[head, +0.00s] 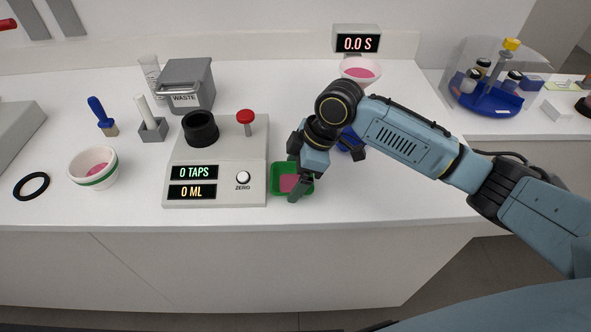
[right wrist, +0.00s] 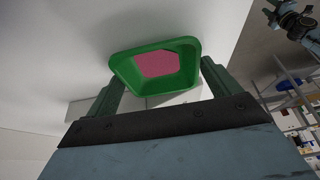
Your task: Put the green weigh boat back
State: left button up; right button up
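The green weigh boat (head: 278,187) is a small square tray with pink pigment in it. It sits on the white counter just right of the tap console, partly hidden by my right gripper (head: 300,190). In the right wrist view, the green weigh boat (right wrist: 184,82) lies between and just beyond the fingertips of the right gripper (right wrist: 160,76). The fingers are wide apart, one near each side of the boat; I cannot tell whether they touch it. My left gripper is not in view.
The tap console (head: 214,160) stands close left of the boat. A blue item (head: 351,139) is partly hidden behind my right gripper. A pink-filled bowl (head: 361,70) stands under the timer display (head: 357,43). A white bowl (head: 93,168) and black ring (head: 32,186) are at left.

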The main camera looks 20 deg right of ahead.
jog(key=shift+o, duration=0.7)
jog(key=shift+r, duration=0.3)
jog(key=p+v, duration=0.1)
jog(key=v, duration=1)
jog(key=shift+d+r, duration=0.2)
jog(key=shift+r, duration=0.15)
jog(key=shift+s, duration=0.1)
